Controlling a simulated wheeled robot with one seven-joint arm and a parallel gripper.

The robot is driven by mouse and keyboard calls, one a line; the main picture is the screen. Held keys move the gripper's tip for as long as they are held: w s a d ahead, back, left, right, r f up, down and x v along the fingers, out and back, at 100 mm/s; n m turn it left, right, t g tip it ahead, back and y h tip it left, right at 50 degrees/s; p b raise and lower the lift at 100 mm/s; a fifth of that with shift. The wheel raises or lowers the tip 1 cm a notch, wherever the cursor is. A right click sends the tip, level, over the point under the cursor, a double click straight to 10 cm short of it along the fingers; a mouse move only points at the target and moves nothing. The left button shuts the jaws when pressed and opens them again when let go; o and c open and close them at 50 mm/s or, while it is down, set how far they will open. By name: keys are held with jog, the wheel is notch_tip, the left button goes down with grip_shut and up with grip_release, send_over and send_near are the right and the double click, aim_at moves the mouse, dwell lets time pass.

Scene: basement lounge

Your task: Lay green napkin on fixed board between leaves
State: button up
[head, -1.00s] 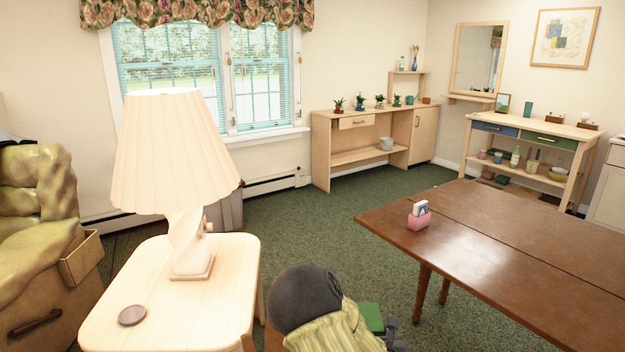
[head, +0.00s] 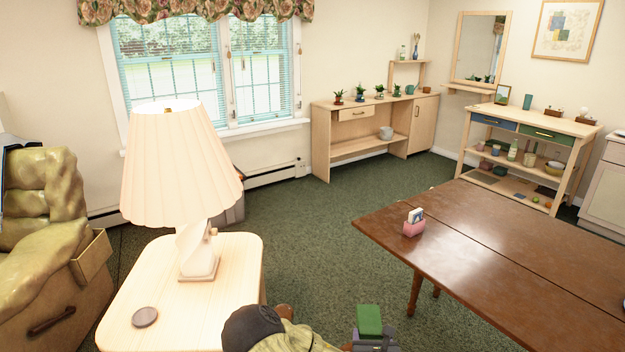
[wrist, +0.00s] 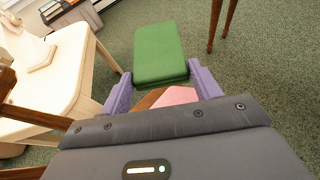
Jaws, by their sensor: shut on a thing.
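The green napkin (head: 369,319) is a folded green rectangle held out ahead of my gripper (head: 372,340) at the bottom of the head view. In the wrist view the napkin (wrist: 161,56) sits between the two purple fingers of my gripper (wrist: 163,88), which is shut on it. The brown drop-leaf table (head: 500,255) is to the right, with seam lines in its top; the napkin is left of its near-left edge and apart from it. I cannot tell how much of the fixed board is out of frame.
A pink holder with cards (head: 413,226) stands on the table's left part. A pale side table (head: 165,318) with a lamp (head: 180,170) and a brown coaster (head: 145,317) is at left. Green carpet (head: 310,230) lies open between the side table and the brown table.

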notch_tip(320, 180, up, 13)
jog(key=s+y+p, duration=0.1)
jog(key=s+p, duration=0.1)
jog(key=p, duration=1.4)
jog(key=shift+s+n, duration=0.3)
jog(key=shift+n, duration=0.1)
jog(key=shift+a+p, duration=0.1)
jog(key=shift+p, duration=0.2)
jog(key=s+r+p, duration=0.4)
jog(key=r+p, duration=0.7)
jog(key=p, duration=0.6)
jog(key=shift+s+r, duration=0.15)
jog(key=shift+r, duration=0.1)
jog(key=shift+f, duration=0.1)
